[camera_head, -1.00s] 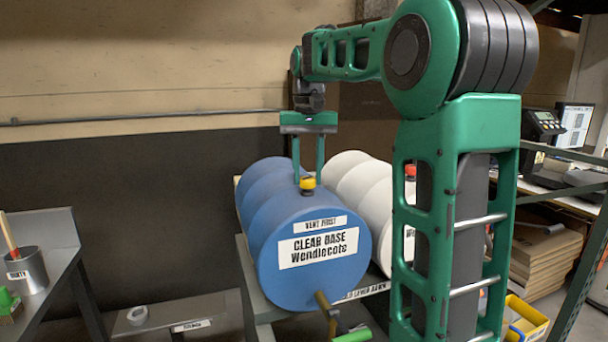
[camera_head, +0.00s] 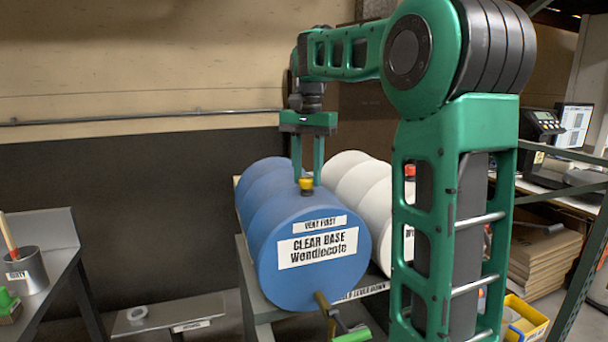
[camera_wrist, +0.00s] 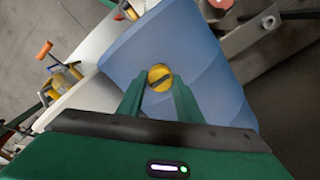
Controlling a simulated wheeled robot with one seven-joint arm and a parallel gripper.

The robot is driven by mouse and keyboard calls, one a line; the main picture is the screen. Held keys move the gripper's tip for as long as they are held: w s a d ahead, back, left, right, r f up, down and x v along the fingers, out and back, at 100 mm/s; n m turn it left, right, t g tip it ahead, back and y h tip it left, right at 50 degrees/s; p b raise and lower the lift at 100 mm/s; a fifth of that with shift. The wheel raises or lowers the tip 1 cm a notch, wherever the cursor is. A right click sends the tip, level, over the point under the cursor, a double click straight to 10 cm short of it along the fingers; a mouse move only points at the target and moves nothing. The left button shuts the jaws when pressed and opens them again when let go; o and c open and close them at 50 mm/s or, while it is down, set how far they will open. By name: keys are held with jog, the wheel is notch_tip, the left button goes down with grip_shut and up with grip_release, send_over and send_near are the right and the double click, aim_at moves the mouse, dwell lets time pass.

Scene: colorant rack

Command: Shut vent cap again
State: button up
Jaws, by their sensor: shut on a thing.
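The blue drum (camera_head: 285,262), labelled "CLEAR BASE Wondiecote", lies on its side on a rack. The yellow vent cap (camera_head: 306,184) sits on top of it near the labelled end, on a dark base. A label reading "VENT FIRST" is below it. My gripper (camera_head: 308,180) points down from above with its fingers at the cap, shut on it. In the wrist view the round yellow cap (camera_wrist: 160,78) has a dark slot across it and lies between the fingertips of my gripper (camera_wrist: 160,84).
A white drum (camera_head: 362,190) with a red cap (camera_head: 410,170) lies right of the blue one. A side table (camera_head: 50,262) holds a metal can (camera_head: 28,268).

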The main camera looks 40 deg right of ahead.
aim_at(306, 178)
jog(key=shift+w+a+r, duration=0.1)
jog(key=shift+w, duration=0.05)
jog(key=o, duration=1)
jog(key=shift+o, duration=0.2)
notch_tip(306, 178, up, 11)
jog(key=shift+f, duration=0.2)
dwell(0.5)
